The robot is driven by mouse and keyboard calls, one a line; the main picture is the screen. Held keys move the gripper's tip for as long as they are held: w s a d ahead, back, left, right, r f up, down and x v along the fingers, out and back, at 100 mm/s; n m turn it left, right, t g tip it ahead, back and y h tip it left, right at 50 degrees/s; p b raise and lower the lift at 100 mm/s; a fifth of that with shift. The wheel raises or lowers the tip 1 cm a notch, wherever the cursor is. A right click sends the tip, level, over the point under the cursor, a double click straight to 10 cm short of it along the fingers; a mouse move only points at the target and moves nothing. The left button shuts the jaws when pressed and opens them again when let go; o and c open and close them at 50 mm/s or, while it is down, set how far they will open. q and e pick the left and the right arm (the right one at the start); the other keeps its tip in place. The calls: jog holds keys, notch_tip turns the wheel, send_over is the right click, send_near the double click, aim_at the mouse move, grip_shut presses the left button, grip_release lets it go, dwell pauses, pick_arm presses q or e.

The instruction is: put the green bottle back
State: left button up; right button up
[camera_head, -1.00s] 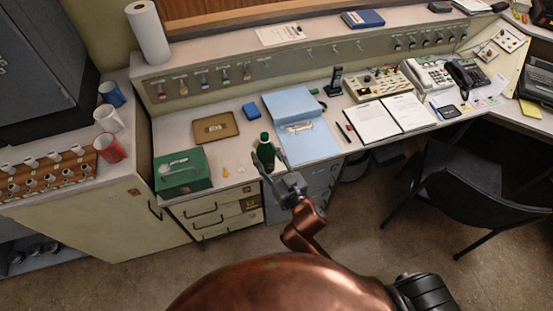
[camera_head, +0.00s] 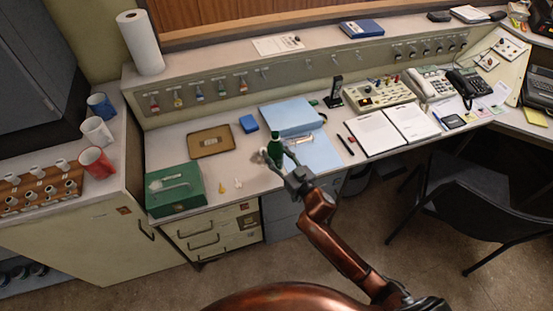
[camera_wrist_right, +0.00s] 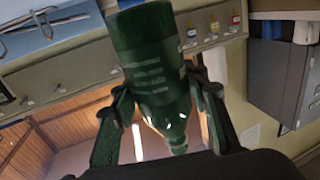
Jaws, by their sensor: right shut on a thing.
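The green bottle (camera_head: 274,145) is held by my right gripper (camera_head: 273,158), above the front part of the desk beside the blue folder. It looks roughly upright in the head view. In the wrist view the bottle (camera_wrist_right: 150,60) sits between the two fingers of the right gripper (camera_wrist_right: 158,95), with its pale printed label showing and its narrow end toward the palm. Whether its base touches the desk cannot be told. My left gripper is not in view.
Small yellow and white pieces (camera_head: 238,183) lie near the front edge. Mugs (camera_head: 97,131) stand far left.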

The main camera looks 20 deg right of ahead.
aim_at(277, 158)
jog(key=shift+w+d+f, duration=0.4)
jog(key=shift+f, duration=0.3)
notch_tip(277, 158, down, 4)
jog(key=shift+w+d+r+b, duration=0.15)
jog(key=shift+r+b, duration=0.1)
jog(key=shift+b, duration=0.85)
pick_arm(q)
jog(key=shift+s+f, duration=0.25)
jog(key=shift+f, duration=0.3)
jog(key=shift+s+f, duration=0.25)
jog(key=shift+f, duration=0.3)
pick_arm(e)
jog(key=shift+r, duration=0.1)
jog(key=o, duration=1.3)
jog(key=shift+c, duration=0.2)
